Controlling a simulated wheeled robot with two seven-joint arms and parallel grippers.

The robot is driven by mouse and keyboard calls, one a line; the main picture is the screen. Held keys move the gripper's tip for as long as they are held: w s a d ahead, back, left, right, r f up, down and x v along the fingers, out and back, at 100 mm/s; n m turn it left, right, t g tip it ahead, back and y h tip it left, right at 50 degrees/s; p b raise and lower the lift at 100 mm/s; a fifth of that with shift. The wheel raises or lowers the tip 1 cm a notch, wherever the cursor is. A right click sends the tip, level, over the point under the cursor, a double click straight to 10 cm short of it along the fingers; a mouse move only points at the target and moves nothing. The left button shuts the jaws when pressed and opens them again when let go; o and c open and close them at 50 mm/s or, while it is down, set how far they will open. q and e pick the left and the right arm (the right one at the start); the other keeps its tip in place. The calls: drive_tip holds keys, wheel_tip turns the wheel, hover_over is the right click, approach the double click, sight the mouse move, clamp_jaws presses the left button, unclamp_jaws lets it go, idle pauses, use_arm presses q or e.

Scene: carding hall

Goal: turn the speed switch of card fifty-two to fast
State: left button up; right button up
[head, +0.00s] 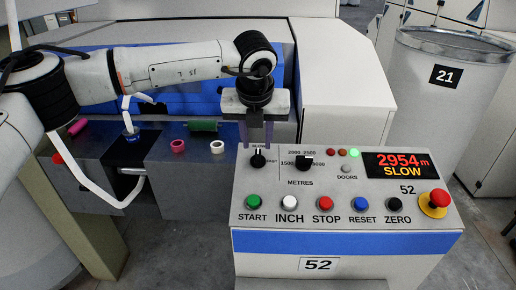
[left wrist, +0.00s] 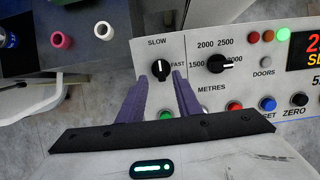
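The card fifty-two panel (head: 335,225) shows in the head view, with a display (head: 402,165) reading 2954 m and SLOW. Its speed switch (head: 257,160) is a black round knob at the panel's upper left, between SLOW and FAST labels. In the left wrist view the switch (left wrist: 161,69) has a white mark pointing up towards SLOW. My left gripper (head: 256,146) is over the switch, pointing down. Its purple fingers (left wrist: 160,75) are apart, with the knob between the tips in the picture; contact cannot be told. My right gripper is out of view.
A metres knob (head: 304,163) sits just right of the switch. A row of buttons, including start (head: 253,202), and a red emergency stop (head: 438,199) are nearer. Coloured rings and a green bobbin (head: 203,126) lie left. A can marked 21 (head: 445,95) stands right.

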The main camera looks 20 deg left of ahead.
sight(258, 154)
use_arm(q)
drive_tip(key=shift+p+x, duration=0.35)
drive_tip(key=shift+x, duration=2.4)
clamp_jaws()
